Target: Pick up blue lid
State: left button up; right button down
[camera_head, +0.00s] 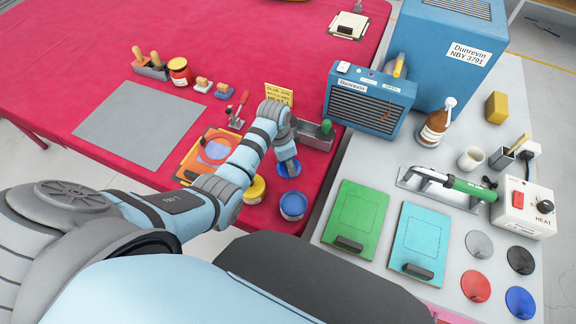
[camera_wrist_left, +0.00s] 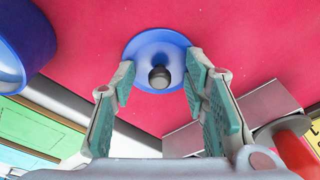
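The blue lid (camera_wrist_left: 146,46) is a round blue disc with a dark round knob (camera_wrist_left: 159,77) at its middle, lying on the red tabletop. In the head view the lid (camera_head: 289,170) shows just below my left gripper (camera_head: 287,156), partly hidden by it. In the left wrist view my left gripper (camera_wrist_left: 162,72) is open, with its two green-padded fingers to either side of the knob and nothing held. I cannot tell whether the fingertips touch the lid. My right gripper is not in view.
A blue tub (camera_head: 293,206) stands close to the lid, in front of it; a yellow tub (camera_head: 254,190) is to its left. A grey holder (camera_head: 314,136) with a green-handled tool stands behind right. The grey table (camera_head: 405,175) lies to the right.

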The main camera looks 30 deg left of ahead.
pick_arm(q)
jog(key=shift+s, duration=0.2)
jog(key=shift+c, duration=1)
jog(key=shift+f, duration=0.1)
grip_shut()
jog(key=shift+s, duration=0.1)
jog(key=shift+d, duration=0.1)
